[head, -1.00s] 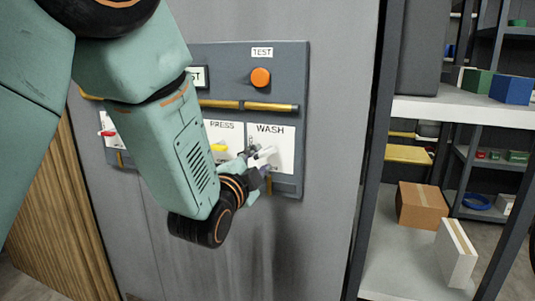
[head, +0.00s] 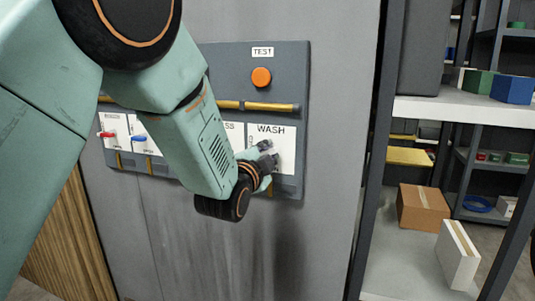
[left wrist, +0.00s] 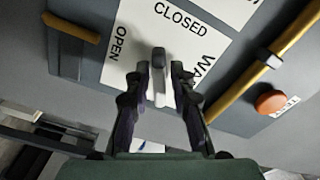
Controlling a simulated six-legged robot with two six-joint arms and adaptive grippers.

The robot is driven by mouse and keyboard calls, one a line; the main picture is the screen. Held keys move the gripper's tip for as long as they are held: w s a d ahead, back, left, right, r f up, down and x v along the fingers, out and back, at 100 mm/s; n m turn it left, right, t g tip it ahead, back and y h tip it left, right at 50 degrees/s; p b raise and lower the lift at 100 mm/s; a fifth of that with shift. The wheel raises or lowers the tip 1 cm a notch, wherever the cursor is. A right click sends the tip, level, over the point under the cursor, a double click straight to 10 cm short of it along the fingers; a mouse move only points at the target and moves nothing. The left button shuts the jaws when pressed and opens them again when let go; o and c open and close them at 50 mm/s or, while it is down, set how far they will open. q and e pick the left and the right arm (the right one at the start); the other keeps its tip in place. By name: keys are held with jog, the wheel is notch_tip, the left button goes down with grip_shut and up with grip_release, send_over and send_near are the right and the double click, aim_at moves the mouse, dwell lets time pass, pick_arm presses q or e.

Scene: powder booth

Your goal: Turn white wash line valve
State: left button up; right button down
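The white wash valve handle (left wrist: 159,75) is on the white WASH card (head: 280,160). In the left wrist view it stands between the two fingers of my left gripper (left wrist: 160,78), with a narrow gap on each side, so the gripper is open around it. One end of the handle is near the word CLOSED; OPEN is printed to its left. In the head view my left gripper (head: 267,160) is in front of the card and hides most of the handle. My right gripper is in neither view.
The grey panel also carries an orange TEST button (head: 261,77), a yellow rail (head: 270,107), a red valve handle (head: 107,135) and a blue one (head: 139,138). A shelf (head: 460,110) with boxes stands to the right. The cabinet front below the panel is clear.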

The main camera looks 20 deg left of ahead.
pick_arm(q)
grip_shut()
jog(key=n+p, duration=0.1)
jog(key=n, duration=0.2)
jog(key=shift+r+n+p, duration=0.15)
jog(key=shift+n+p, duration=0.15)
jog(key=shift+p, duration=0.1)
jog(key=n+p, duration=0.1)
jog(key=n, duration=0.1)
jog(key=shift+n, duration=0.4)
jog(key=n+p, duration=0.1)
jog(key=n, duration=0.3)
jog(key=shift+a+p, duration=0.15)
jog(key=shift+p, duration=0.15)
jog(key=shift+n+p, duration=0.3)
jog(key=shift+n, duration=0.7)
